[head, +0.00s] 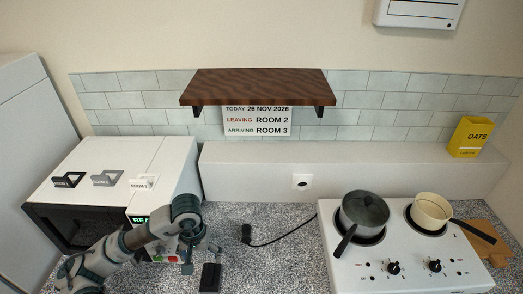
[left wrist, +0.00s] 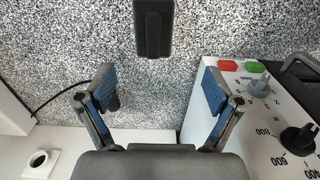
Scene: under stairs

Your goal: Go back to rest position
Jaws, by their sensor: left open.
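My left arm comes in from the lower left of the head view, in front of the white oven-like box. Its left gripper (head: 187,258) points down over the speckled counter beside the box's control panel. In the left wrist view the gripper (left wrist: 158,88) is open, its two blue-padded fingers apart with only counter between them. A small black block (left wrist: 153,28) lies on the counter beyond the fingertips, and it also shows in the head view (head: 210,277). My right gripper is not in view.
The white box (head: 130,165) carries several small room signs. A white hob (head: 400,265) with a dark pot (head: 364,209) and a cream pan (head: 431,210) stands at right. A black plug (head: 246,233) and cable lie between. A wooden shelf (head: 255,87) overhangs the back.

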